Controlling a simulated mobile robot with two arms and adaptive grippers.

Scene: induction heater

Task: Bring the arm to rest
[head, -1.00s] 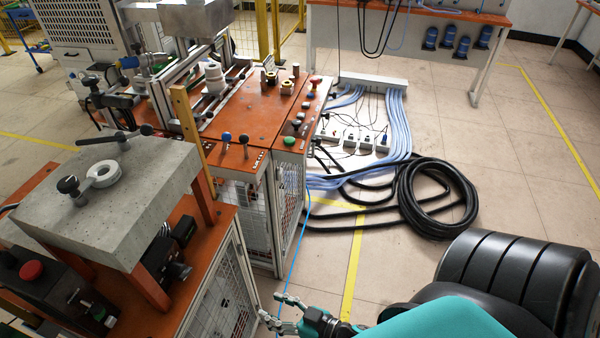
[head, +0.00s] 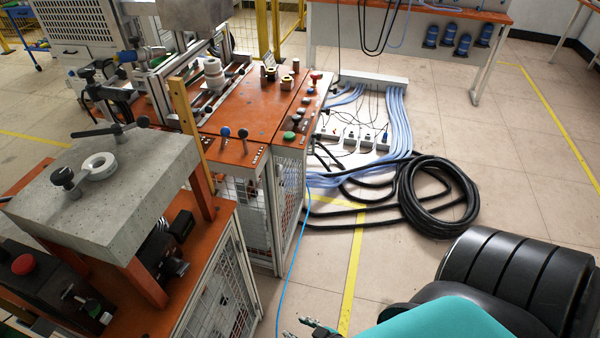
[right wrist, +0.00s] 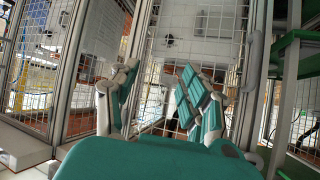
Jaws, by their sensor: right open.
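My right gripper (head: 312,326) shows at the bottom edge of the head view, low beside the machine stand, over the floor. Most of it is cut off by the frame. My right arm's teal and black links fill the lower right of the head view. My left gripper is not in either view.
The orange-topped machine (head: 240,115) with buttons stands ahead, its mesh side (head: 290,195) facing the floor. A concrete-topped unit (head: 110,190) stands at the left. A black hose coil (head: 438,200) and a blue cable (head: 292,265) lie on the floor. Tiled floor at the right is clear.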

